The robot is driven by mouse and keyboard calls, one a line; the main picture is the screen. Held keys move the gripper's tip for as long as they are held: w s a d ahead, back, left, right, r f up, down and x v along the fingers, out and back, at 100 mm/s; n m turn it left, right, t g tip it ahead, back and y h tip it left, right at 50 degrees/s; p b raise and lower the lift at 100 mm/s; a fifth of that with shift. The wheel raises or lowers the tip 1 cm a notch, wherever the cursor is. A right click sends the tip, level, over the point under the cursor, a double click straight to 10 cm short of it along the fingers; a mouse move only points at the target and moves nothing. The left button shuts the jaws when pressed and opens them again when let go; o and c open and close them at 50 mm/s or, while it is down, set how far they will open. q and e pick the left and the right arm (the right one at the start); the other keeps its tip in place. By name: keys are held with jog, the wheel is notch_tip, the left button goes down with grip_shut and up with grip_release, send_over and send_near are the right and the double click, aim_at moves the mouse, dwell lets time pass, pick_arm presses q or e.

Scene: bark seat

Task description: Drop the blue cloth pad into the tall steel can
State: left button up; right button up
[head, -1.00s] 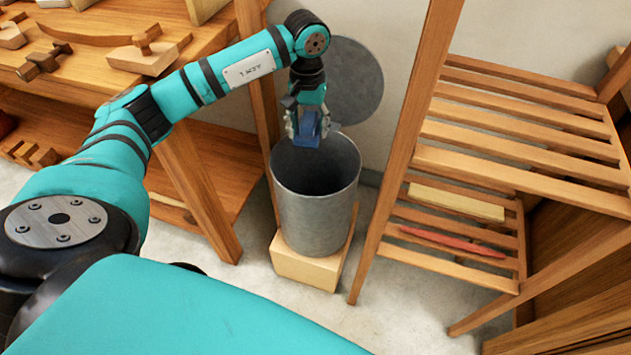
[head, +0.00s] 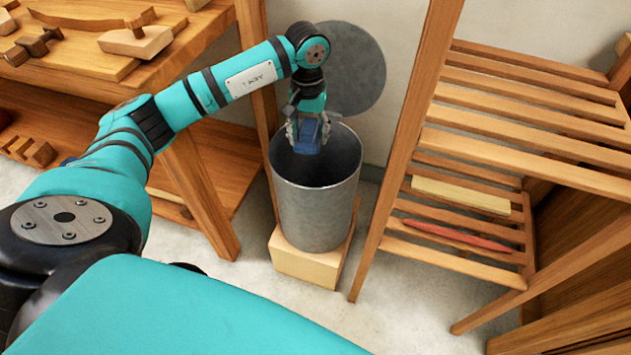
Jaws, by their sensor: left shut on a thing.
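The tall steel can (head: 318,212) stands upright with its mouth open and its inside dark. My left gripper (head: 308,137) points down at the back left part of the can's mouth. It is shut on the blue cloth pad (head: 308,147), which shows between the fingers against the can's dark opening. The pad looks to be at about rim height; I cannot tell exactly how deep it is. My right gripper is not in view.
The can stands on a pale wooden block (head: 303,266). A round grey lid (head: 350,70) leans on the wall behind. A wooden workbench (head: 215,110) with tools is at the left. A slatted wooden rack (head: 520,130) stands close at the right.

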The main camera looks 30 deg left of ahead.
pick_arm(q)
jog(key=o, duration=1.3)
jog(key=shift+c, duration=0.2)
notch_tip(320, 180, up, 7)
jog(key=shift+r, duration=0.2)
